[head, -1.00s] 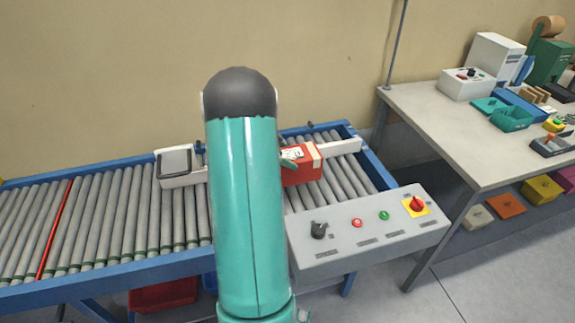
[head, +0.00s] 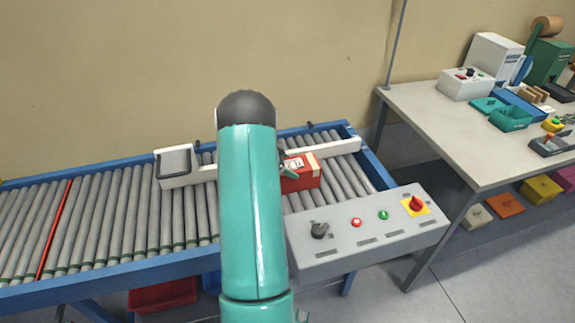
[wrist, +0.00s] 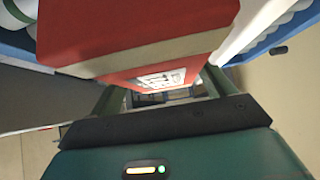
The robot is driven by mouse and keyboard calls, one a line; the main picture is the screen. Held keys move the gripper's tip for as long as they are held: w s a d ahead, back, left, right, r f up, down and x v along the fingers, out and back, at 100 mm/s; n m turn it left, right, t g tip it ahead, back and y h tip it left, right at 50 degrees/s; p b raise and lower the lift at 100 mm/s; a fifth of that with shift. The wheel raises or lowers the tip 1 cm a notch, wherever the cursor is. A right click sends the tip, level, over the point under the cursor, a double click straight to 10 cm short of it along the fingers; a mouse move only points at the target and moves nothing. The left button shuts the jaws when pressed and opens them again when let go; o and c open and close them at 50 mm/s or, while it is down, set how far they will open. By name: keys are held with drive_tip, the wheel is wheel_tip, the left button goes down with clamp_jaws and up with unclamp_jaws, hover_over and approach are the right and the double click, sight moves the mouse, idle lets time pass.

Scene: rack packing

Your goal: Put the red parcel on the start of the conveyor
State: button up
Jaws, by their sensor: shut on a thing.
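The red parcel (head: 301,181), a box with a pale band and a white label, is at the right end of the roller conveyor (head: 110,262) in the head view, close to the white guide rail. Whether its underside touches the rollers I cannot tell. My gripper (head: 287,172) is shut on the parcel and partly hidden behind my teal arm. In the wrist view the parcel (wrist: 135,40) fills the upper middle, with a finger of my gripper (wrist: 160,93) on each side.
A grey control box (head: 368,232) with a knob, buttons and a red switch stands at the conveyor's front right. A white scanner-like unit (head: 176,165) sits on the guide rail. A bench (head: 440,130) with equipment stands at right. The left rollers are clear.

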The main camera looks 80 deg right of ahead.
drive_tip(key=shift+f, duration=0.1)
drive_tip(key=o, duration=1.7)
drive_tip(key=shift+r, duration=0.25)
drive_tip(key=v, duration=1.2)
